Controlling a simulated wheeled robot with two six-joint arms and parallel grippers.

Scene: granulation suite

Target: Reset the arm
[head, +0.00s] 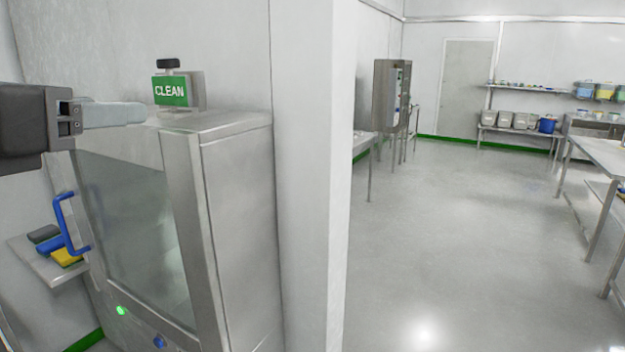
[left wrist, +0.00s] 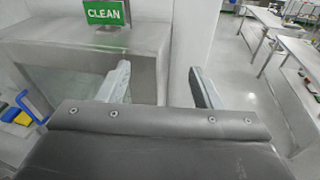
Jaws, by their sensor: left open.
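My left gripper (head: 142,113) reaches in from the left in the head view, at about the height of the cabinet top. In the left wrist view its two grey fingers (left wrist: 158,86) stand wide apart with nothing between them. Behind and below it is a steel cabinet (head: 236,190) with a glass door and a blue handle (head: 68,222). A green CLEAN sign (head: 172,91) with a black knob stands on the cabinet top, just right of the fingertips in the head view. My right gripper is not in view.
A white wall edge (head: 318,180) stands right of the cabinet. A small shelf (head: 40,262) with coloured blocks is at the lower left. Steel tables (head: 608,158) stand at the far right. The grey floor (head: 450,230) between is clear.

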